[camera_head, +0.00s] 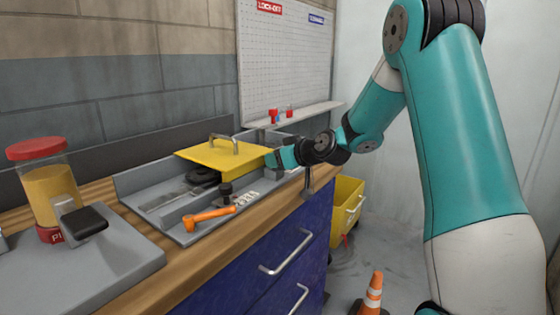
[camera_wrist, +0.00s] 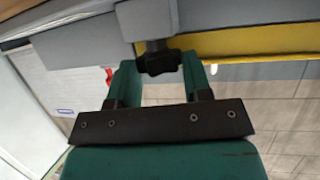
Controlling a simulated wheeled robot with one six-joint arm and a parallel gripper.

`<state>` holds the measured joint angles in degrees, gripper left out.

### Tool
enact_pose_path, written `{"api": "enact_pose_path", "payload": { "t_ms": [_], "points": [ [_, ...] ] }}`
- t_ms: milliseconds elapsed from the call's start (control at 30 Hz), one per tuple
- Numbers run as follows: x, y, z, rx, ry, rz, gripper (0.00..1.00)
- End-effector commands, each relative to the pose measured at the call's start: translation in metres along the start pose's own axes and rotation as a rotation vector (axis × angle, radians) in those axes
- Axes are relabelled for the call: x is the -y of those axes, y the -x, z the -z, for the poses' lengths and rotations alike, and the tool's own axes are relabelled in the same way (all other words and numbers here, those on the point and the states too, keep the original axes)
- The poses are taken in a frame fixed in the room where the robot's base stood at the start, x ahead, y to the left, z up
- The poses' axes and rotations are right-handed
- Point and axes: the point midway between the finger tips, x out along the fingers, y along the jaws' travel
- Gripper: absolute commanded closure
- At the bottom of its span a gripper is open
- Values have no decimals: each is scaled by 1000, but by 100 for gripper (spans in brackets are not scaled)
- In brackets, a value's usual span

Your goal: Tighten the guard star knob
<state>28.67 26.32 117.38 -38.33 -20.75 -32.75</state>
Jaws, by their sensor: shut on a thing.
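The black star knob (camera_wrist: 158,60) shows in the wrist view on a short dark stem, below a grey part and beside the yellow guard (camera_wrist: 240,42). My gripper (camera_wrist: 160,72) has its two teal fingers on either side of the knob and is shut on it. In the head view, my gripper (camera_head: 274,158) is at the right end of the yellow guard (camera_head: 215,156), which has a metal handle on top. The knob is hidden there by my gripper.
A grey tray holds an orange lever (camera_head: 208,217) and a small black knob (camera_head: 225,190) in front of the guard. A red-lidded jar (camera_head: 48,182) stands at the left. Blue drawers (camera_head: 265,262), a yellow bin (camera_head: 347,205) and an orange cone (camera_head: 373,295) are below.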

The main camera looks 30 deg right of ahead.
Motion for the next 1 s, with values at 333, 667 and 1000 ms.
{"api": "enact_pose_path", "payload": {
  "t_ms": [333, 667, 1000],
  "points": [
    [5, 0, 2, 1, -72, -177, 78],
    [5, 0, 0, 2, -97, -234, 78],
    [4, 0, 0, 2, -97, -234, 48]
  ]
}}
